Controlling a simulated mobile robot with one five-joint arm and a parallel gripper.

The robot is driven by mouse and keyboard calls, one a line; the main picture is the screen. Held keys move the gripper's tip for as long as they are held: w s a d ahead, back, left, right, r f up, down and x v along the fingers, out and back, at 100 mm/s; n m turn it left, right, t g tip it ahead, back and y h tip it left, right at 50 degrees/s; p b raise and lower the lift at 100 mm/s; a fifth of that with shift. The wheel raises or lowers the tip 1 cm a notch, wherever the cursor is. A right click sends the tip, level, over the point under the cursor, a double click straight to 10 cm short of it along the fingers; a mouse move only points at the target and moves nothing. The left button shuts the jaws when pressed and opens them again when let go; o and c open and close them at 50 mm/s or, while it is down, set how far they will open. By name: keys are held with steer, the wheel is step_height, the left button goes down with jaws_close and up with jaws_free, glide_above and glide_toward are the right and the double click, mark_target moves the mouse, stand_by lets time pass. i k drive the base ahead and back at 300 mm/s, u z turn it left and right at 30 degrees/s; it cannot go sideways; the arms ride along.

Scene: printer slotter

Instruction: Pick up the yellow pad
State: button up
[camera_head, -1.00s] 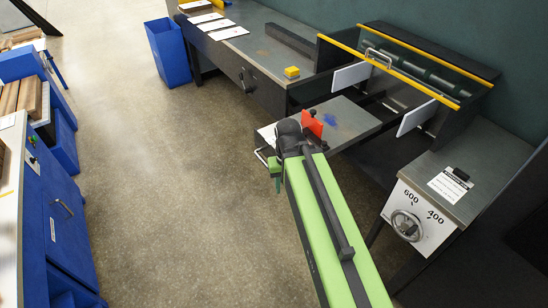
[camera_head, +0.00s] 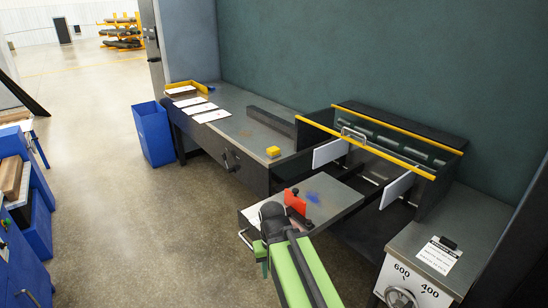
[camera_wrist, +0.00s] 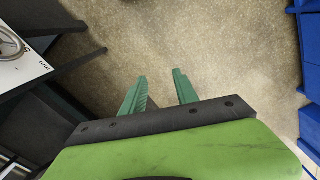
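The yellow pad (camera_head: 273,151) is a small yellow block resting on the grey bench top (camera_head: 235,125), near its front edge, in the head view. My gripper (camera_wrist: 160,88) shows in the wrist view with its two green fingers apart and nothing between them, over bare floor. In the head view my green arm reaches up from the bottom, and its end is in front of and below the pad, well apart from it. The pad is not in the wrist view.
A lower grey shelf with a blue smudge (camera_head: 312,197) and a red piece (camera_head: 295,201) lie near my arm's end. A machine frame with yellow bars (camera_head: 366,147) stands right of the pad. White sheets (camera_head: 211,116) lie on the bench; a blue bin (camera_head: 154,134) stands left.

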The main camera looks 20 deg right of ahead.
mark_target(273, 152)
steer(key=u, duration=0.7)
steer(key=i, duration=3.65)
steer(key=z, duration=1.25)
steer(key=k, duration=0.7)
steer(key=u, duration=0.05)
steer(key=i, duration=0.85)
steer(key=u, duration=0.15)
steer(key=k, duration=0.6)
steer(key=z, duration=0.05)
